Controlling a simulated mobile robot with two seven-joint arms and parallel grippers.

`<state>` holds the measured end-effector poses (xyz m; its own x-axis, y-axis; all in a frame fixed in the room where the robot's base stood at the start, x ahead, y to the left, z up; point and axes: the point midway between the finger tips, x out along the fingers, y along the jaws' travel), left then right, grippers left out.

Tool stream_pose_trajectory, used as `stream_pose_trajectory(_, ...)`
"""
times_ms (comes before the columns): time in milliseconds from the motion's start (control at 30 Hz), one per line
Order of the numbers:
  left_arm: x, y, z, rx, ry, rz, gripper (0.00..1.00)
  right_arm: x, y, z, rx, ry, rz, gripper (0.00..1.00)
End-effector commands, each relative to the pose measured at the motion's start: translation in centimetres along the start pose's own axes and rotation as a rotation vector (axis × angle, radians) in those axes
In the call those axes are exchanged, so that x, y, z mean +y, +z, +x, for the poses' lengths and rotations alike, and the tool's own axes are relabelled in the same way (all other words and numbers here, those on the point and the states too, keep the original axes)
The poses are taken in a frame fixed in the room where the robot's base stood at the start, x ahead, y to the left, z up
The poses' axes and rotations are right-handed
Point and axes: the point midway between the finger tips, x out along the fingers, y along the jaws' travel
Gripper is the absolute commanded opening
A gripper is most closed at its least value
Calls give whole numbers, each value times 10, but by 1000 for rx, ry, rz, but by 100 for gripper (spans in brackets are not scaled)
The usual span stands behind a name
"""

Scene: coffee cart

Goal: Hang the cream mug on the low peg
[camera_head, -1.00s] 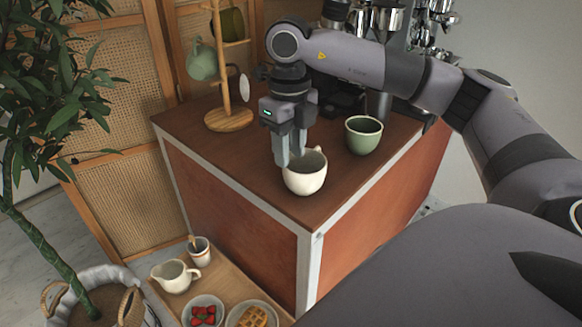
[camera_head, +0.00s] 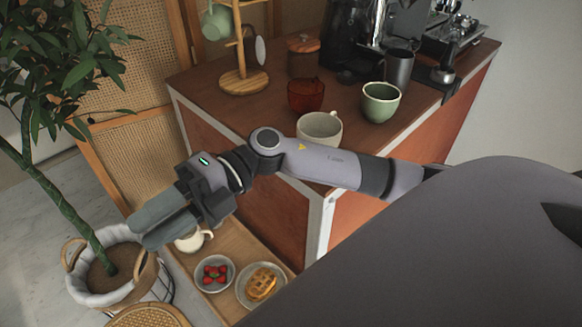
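The cream mug (camera_head: 317,130) stands upright on the wooden counter, its lower part hidden behind my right arm. The wooden mug stand (camera_head: 243,81) is to its left and farther back. A pale oval (camera_head: 260,50) shows beside the post low on the stand; I cannot tell whether it is a peg end. My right gripper (camera_head: 143,231) is left of the counter, above the low tray, away from the mug. Its two fingers lie close together in this view, with nothing visible between them. I cannot tell how far apart they are. My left gripper is not in view.
A red glass cup (camera_head: 306,95) and a green cup (camera_head: 380,102) stand near the mug. A green mug (camera_head: 216,20) hangs on the stand. A lidded jar (camera_head: 303,56) and coffee machine are behind. The low tray (camera_head: 232,243) holds dishes; a potted plant stands left.

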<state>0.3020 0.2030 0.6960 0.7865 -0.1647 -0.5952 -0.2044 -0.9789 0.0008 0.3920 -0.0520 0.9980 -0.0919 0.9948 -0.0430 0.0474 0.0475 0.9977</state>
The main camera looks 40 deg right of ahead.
Motion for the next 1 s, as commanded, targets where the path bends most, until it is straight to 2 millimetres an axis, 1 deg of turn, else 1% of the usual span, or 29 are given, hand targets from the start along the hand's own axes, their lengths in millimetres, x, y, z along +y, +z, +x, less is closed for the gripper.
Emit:
stream_pose_trajectory(33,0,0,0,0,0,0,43,1,1,6,-44,97,56,34)
stream_pose_trajectory(67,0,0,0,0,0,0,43,3,3,7,-76,153,89,34)
stream_pose_trajectory(167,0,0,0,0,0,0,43,4,14,6,-198,326,208,34)
stream_pose_trajectory(267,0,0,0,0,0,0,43,-4,28,-5,-339,476,345,34)
stream_pose_trajectory(367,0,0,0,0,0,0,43,-24,40,-21,-494,602,497,34)
stream_pose_trajectory(467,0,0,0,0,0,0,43,-57,47,-42,-660,702,665,34)
stream_pose_trajectory(533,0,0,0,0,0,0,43,-86,47,-58,-782,756,791,34)
stream_pose_trajectory(567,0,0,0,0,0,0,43,-100,46,-64,-835,775,845,34)
stream_pose_trajectory(600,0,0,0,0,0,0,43,-120,42,-73,-906,795,922,34)
stream_pose_trajectory(667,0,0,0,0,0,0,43,-151,33,-86,-1012,819,1038,34)
stream_pose_trajectory(700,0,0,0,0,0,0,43,-173,24,-94,-1082,829,1119,34)
stream_pose_trajectory(767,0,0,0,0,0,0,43,-205,8,-104,-1183,836,1236,34)
stream_pose_trajectory(800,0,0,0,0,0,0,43,-225,-5,-110,-1245,835,1312,34)
stream_pose_trajectory(867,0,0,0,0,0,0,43,-252,-25,-117,-1326,829,1414,34)
stream_pose_trajectory(900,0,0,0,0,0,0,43,-267,-38,-120,-1373,823,1475,34)
stream_pose_trajectory(1000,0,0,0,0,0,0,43,-294,-66,-126,-1460,803,1592,34)
